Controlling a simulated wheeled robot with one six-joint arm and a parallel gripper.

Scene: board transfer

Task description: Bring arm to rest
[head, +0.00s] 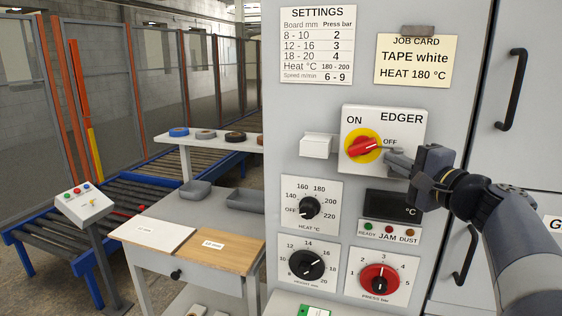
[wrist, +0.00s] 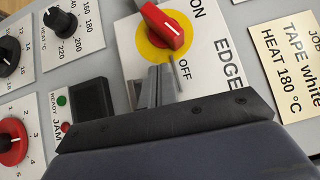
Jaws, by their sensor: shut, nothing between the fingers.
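My gripper (head: 394,159) is shut and empty in front of the EDGER switch panel (head: 408,117), just right of its red rotary switch (head: 364,147). In the wrist view the shut fingers (wrist: 160,86) are close to the lower edge of the switch's yellow disc (wrist: 153,47), near the OFF label. I cannot tell whether they touch the panel. The red switch handle (wrist: 166,27) lies with its white mark towards OFF. The arm reaches in from the right side of the head view.
Below are the heat dial (head: 309,208), the dark °C display (head: 392,205), another dial (head: 306,265) and the red press dial (head: 379,281). A job card (head: 415,68) is above. A tall cabinet with a black handle (head: 511,88) is right; a board table (head: 150,233) and roller conveyor are left.

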